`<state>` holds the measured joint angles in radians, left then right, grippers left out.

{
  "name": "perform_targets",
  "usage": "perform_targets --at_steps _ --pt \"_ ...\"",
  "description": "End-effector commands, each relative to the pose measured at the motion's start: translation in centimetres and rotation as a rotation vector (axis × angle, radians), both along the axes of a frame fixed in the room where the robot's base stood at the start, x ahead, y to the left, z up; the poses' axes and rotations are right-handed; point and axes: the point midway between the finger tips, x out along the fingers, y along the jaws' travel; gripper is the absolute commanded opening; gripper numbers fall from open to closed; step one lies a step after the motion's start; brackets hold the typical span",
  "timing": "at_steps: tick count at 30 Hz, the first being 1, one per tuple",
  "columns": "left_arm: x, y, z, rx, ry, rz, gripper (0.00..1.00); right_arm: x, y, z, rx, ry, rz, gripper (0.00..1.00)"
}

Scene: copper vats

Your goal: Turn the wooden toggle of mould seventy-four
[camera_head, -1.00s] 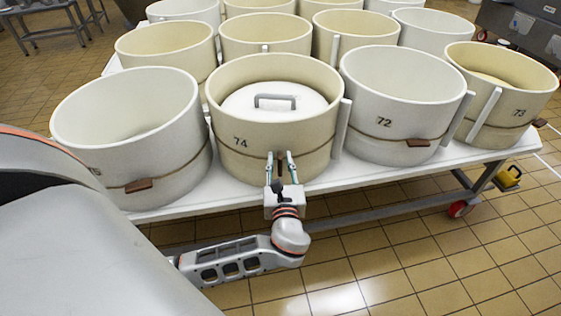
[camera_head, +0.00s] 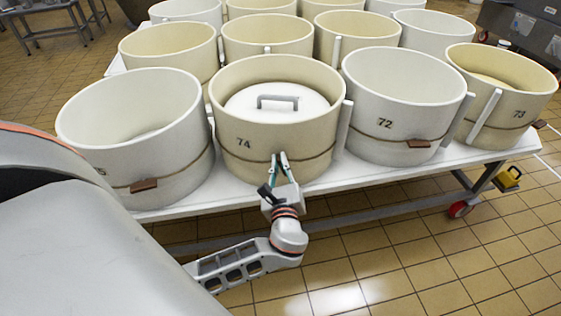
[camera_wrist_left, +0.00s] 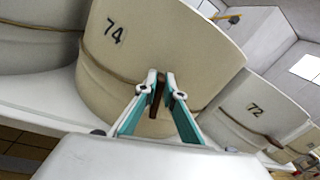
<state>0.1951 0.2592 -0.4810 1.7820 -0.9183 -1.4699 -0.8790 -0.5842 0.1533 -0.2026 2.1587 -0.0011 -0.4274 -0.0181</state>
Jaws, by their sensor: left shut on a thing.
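Mould seventy-four (camera_head: 240,150) is a cream round tub with a dark cord around its lower wall; it also shows in the left wrist view (camera_wrist_left: 110,85). My left gripper (camera_head: 279,159) is at the front of this mould, its fingers closed in on the small brown wooden toggle (camera_wrist_left: 157,100) at the cord. The toggle shows as a brown strip between the fingertips in the left wrist view, upright in that picture; in the head view the fingers mostly hide it. My right gripper is not in view.
Mould seventy-two (camera_head: 390,95) stands to the right, mould seventy-three (camera_head: 515,90) farther right, another white mould (camera_head: 130,125) to the left. A lid with a grey handle (camera_head: 277,100) sits inside mould seventy-four. The white table (camera_head: 215,197) has a narrow bare front edge.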

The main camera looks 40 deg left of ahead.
Motion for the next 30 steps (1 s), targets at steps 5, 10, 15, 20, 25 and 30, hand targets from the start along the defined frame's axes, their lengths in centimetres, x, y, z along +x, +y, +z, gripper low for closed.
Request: perform_targets --at_steps 5,10,15,20,25,30 --pt "-0.4 0.2 -0.5 -0.129 -0.107 0.000 0.00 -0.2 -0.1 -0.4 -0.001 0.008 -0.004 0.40" --pt "-0.7 0.5 -0.9 -0.250 -0.212 0.002 0.00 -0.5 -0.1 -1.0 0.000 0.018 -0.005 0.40" --pt "-1.0 0.8 -1.4 -0.370 -0.318 0.003 0.00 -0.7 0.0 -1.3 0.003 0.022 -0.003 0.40" --pt "-1.2 1.0 -1.9 -0.485 -0.418 0.005 0.00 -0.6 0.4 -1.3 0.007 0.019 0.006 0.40" --pt "-1.4 1.2 -2.4 -0.604 -0.523 0.006 0.00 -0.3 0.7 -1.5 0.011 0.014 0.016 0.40" --pt "-1.5 1.3 -2.8 -0.716 -0.623 0.007 0.00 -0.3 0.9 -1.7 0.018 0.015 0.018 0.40"
